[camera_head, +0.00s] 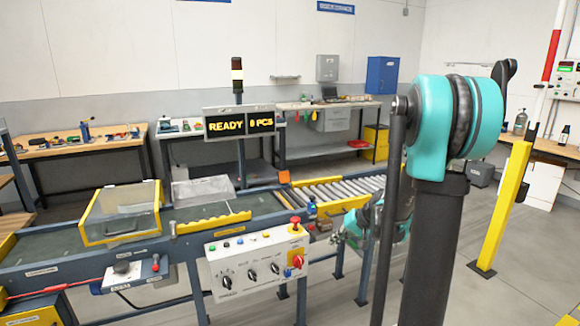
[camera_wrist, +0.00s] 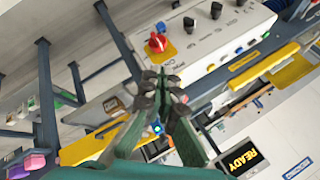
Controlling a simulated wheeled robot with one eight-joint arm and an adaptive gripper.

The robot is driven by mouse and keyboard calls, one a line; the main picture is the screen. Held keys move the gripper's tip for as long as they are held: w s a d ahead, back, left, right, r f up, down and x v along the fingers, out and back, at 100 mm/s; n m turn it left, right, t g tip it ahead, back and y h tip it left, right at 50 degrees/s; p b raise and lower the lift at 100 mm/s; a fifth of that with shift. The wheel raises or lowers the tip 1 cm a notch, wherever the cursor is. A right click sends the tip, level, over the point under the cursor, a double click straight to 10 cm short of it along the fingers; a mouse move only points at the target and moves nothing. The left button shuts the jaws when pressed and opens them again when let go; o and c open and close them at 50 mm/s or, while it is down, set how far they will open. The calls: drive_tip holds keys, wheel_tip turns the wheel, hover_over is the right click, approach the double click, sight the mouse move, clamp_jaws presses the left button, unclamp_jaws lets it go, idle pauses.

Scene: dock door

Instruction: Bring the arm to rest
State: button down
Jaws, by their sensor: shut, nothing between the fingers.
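My gripper (camera_wrist: 160,84) shows in the wrist view with its dark fingertips together; it is shut and empty. Beyond it in that view is the white control panel with a red knob (camera_wrist: 157,42), apart from the fingers as far as I can tell. In the head view my teal and dark arm rises at the right. Its lower teal part shows beside the conveyor, to the right of the control panel (camera_head: 258,264). The fingertips cannot be made out clearly in the head view.
The conveyor (camera_head: 330,190) runs across the left and middle, with a yellow-framed clear guard (camera_head: 120,212). A display (camera_head: 240,123) reads "READY 8 PCS". A yellow post (camera_head: 508,210) stands at the right. Workbenches line the back wall. Grey floor is open around the post.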

drive_tip(key=s+d+f+h, duration=0.1)
drive_tip(key=s+h, duration=0.1)
drive_tip(key=s, duration=0.6)
drive_tip(key=s+d+f+n+h, duration=0.1)
drive_tip(key=s+h, duration=0.1)
drive_tip(key=s, duration=0.7)
drive_tip(key=s+d+f+h, duration=0.1)
drive_tip(key=s+h, duration=0.1)
drive_tip(key=s, duration=0.6)
drive_tip(key=shift+s+d+f+n+g, duration=0.2)
drive_tip(key=shift+f+n+g, duration=0.1)
drive_tip(key=shift+n+g, duration=0.1)
drive_tip(key=shift+a, duration=0.1)
